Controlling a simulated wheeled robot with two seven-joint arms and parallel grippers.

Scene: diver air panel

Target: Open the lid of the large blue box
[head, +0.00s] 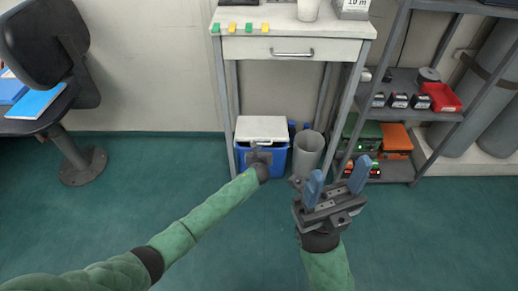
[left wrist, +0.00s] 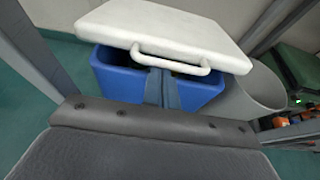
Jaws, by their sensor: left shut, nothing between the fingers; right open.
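The large blue box (head: 280,162) stands on the floor under the white table, with a white lid (head: 263,128). In the left wrist view the lid (left wrist: 165,27) is tilted up at its front edge, and a dark gap shows between it and the blue box (left wrist: 118,80). A white bar handle (left wrist: 172,61) runs along the lid's front edge. My left gripper (head: 257,155) is at the box's front. Its blue fingers (left wrist: 162,88) are shut and empty, with their tips just under the handle; contact is unclear. My right gripper (head: 336,182) is open and empty, right of the box.
A grey bin (head: 308,150) stands right beside the box. The table (head: 290,50) with a drawer is above, its legs flanking the box. A shelf rack (head: 408,80) is at the right, a chair (head: 50,45) at the left. The green floor in front is clear.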

